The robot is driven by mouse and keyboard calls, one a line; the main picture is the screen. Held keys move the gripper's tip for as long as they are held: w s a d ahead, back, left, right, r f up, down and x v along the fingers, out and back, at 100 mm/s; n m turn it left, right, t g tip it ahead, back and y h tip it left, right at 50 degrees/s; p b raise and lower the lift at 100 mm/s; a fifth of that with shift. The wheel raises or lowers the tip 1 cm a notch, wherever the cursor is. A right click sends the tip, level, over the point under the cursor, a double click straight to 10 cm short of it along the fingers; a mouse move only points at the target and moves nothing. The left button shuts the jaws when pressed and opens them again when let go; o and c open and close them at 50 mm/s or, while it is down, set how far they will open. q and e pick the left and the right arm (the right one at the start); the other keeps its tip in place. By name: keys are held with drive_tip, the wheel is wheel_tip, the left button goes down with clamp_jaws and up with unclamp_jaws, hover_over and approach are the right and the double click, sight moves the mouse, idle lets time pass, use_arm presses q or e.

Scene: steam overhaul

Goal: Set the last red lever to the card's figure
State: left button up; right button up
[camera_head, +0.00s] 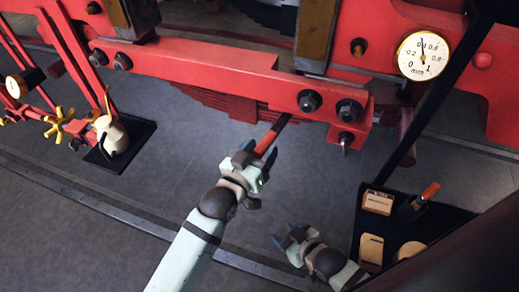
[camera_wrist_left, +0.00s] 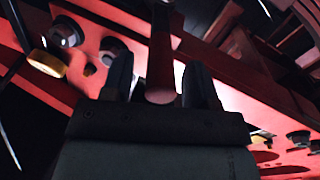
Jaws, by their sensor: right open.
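A red lever (camera_head: 268,138) with a dark upper shaft hangs below the red beam. My left gripper (camera_head: 250,160) is at its lower end. In the left wrist view the lever (camera_wrist_left: 163,60) stands between the two fingers of my left gripper (camera_wrist_left: 160,85), with a gap visible at least on the left side, so the jaws look open around it. My right gripper (camera_head: 284,240) is open and empty, lower in the head view. Pale cards (camera_head: 378,202) lie on a dark tray; their writing is too small to read.
A round white gauge (camera_head: 424,55) marked mm is at upper right, its needle pointing nearly up. The black tray (camera_head: 440,212) at lower right holds an orange-handled tool (camera_head: 426,193). A yellow handwheel (camera_head: 58,125) and a pale device (camera_head: 112,137) are at left. Grey floor is clear between.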

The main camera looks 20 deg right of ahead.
use_arm(q)
drive_tip(key=shift+s+a+f, duration=0.1)
drive_tip(key=shift+a, duration=0.15)
drive_tip(key=b+v, duration=0.2)
drive_tip(key=v, duration=1.1)
drive_tip(key=shift+b, duration=0.4)
drive_tip(key=shift+s+a, duration=0.1)
drive_tip(key=shift+s, duration=0.05)
